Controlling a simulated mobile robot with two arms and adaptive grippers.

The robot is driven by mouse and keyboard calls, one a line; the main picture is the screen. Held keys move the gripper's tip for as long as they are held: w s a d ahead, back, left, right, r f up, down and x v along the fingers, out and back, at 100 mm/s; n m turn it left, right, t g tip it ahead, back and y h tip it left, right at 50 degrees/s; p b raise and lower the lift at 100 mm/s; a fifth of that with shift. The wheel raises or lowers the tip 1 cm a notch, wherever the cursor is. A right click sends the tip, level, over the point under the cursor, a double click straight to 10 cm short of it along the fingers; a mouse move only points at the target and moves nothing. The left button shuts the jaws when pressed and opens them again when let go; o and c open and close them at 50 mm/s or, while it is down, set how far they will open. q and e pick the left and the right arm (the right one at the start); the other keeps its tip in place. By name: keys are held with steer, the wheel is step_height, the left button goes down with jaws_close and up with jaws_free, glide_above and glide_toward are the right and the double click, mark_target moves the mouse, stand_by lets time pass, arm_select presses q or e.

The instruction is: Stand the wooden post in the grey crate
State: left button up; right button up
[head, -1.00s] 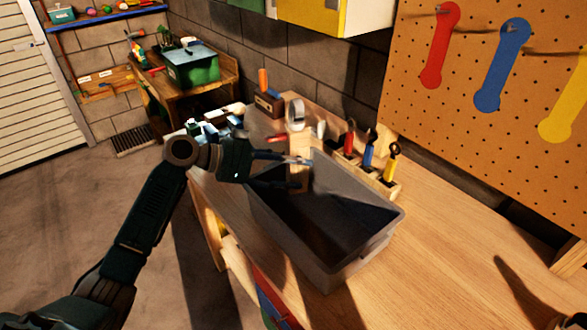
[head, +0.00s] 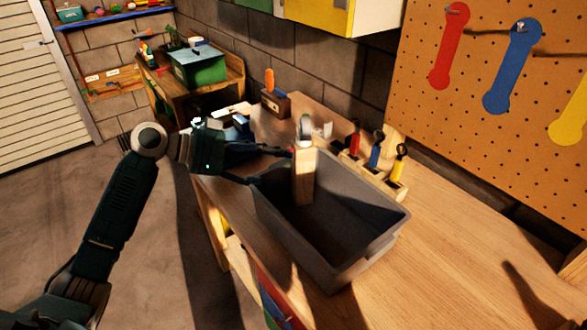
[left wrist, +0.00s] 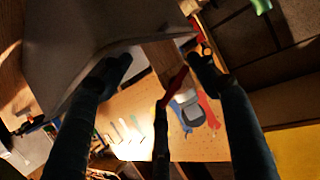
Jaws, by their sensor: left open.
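The wooden post (head: 304,178) is a pale block standing upright, or nearly so, inside the grey crate (head: 330,275), at its far left corner. Its lower end is inside the crate. My left gripper (head: 268,168) is open and empty, just left of the post, with its fingers over the crate's left rim. In the left wrist view the post (left wrist: 163,60) shows beyond and between the open fingertips (left wrist: 160,68), with the crate wall (left wrist: 75,40) beside it. My right gripper is not in view.
The crate is on a wooden workbench (head: 450,240). A holder with red, blue and yellow-handled tools (head: 375,165) stands behind it, below the pegboard (head: 470,100). A tape roll (head: 305,125) is behind the post. The bench's right part is mostly clear.

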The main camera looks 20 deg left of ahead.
arm_select(q)
steer(key=b+v, duration=0.1)
steer(key=v, duration=0.4)
steer(key=shift+r, duration=0.1)
stand_by(0.4)
